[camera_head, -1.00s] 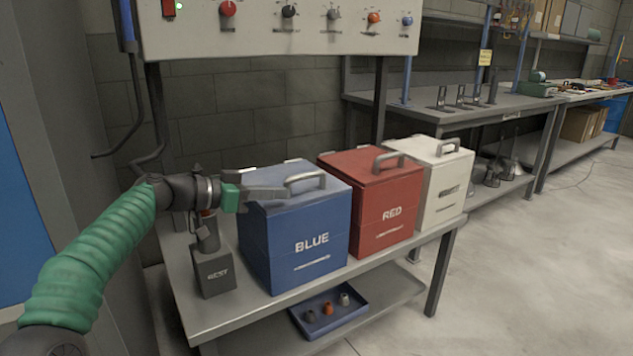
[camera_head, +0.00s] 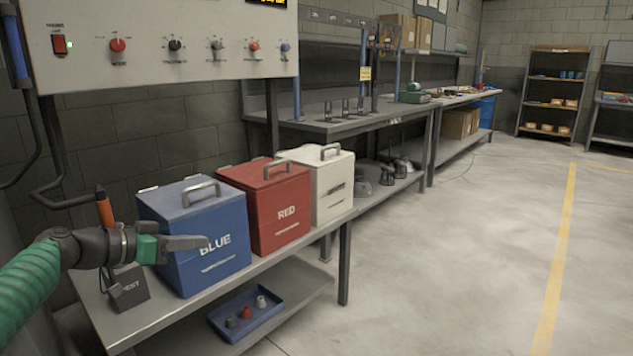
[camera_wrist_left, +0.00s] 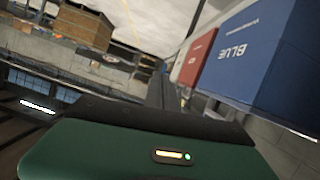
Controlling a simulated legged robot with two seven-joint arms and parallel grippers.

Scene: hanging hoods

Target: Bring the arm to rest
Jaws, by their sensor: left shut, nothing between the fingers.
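My left arm comes in from the left in the head view, with a green sleeve. Its left gripper (camera_head: 200,243) is shut and empty, pointing right in front of the blue box (camera_head: 180,262). A dark block lettered as a rest (camera_head: 132,290) stands on the bench below my wrist, partly hidden by the arm. An orange-topped post (camera_head: 104,208) shows just behind the wrist. In the left wrist view the blue box (camera_wrist_left: 268,58) is at the upper right, and my green gripper body fills the bottom. My right gripper is out of view.
A red box (camera_head: 270,212) and a white box (camera_head: 333,192) stand right of the blue box. A blue tray (camera_head: 262,325) with small knobs sits on the lower shelf. A panel with knobs (camera_head: 160,75) hangs above. Open floor lies to the right.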

